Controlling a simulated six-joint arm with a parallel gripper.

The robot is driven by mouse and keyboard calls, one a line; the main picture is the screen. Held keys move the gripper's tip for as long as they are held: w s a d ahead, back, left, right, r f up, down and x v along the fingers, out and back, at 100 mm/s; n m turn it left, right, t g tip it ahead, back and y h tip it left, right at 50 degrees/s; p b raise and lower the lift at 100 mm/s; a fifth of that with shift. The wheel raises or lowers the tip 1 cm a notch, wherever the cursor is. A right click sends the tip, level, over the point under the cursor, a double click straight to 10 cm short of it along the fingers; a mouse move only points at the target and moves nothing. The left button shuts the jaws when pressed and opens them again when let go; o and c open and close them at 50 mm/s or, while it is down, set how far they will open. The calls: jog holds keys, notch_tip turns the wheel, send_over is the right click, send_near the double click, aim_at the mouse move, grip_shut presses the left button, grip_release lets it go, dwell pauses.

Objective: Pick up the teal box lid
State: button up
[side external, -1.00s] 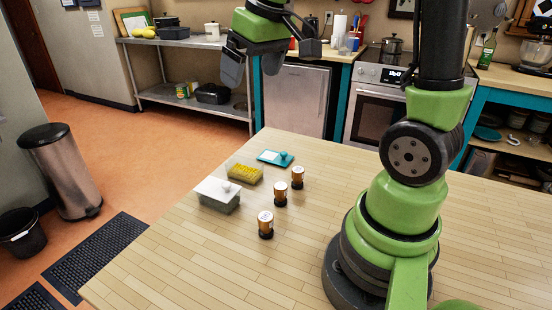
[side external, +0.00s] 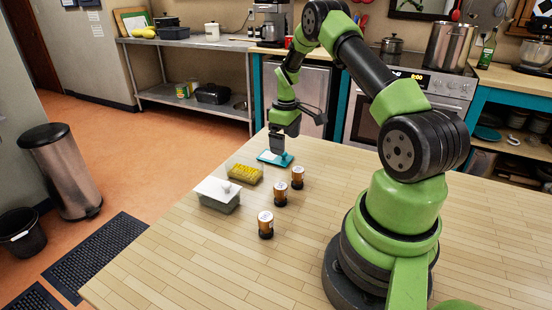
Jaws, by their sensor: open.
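The teal box lid (side external: 265,159) lies flat on the wooden table near its far left edge, with a raised knob at its right side. My gripper (side external: 280,150) points down right at the lid, its fingers around or just above the knob; I cannot tell which. The fingers partly hide the knob and the lid's right part. The gripper is open, and the lid still rests on the table.
A clear box with yellow contents (side external: 244,173) stands just in front of the lid. A white-lidded box (side external: 218,195) is nearer. Several brown jars, such as one jar (side external: 297,178), stand to the right. The front and right of the wooden table (side external: 190,270) are clear.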

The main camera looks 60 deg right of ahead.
jog(key=f, duration=0.5)
jog(key=shift+d+f, duration=0.2)
jog(key=shift+f, duration=0.15)
jog(key=c, duration=1)
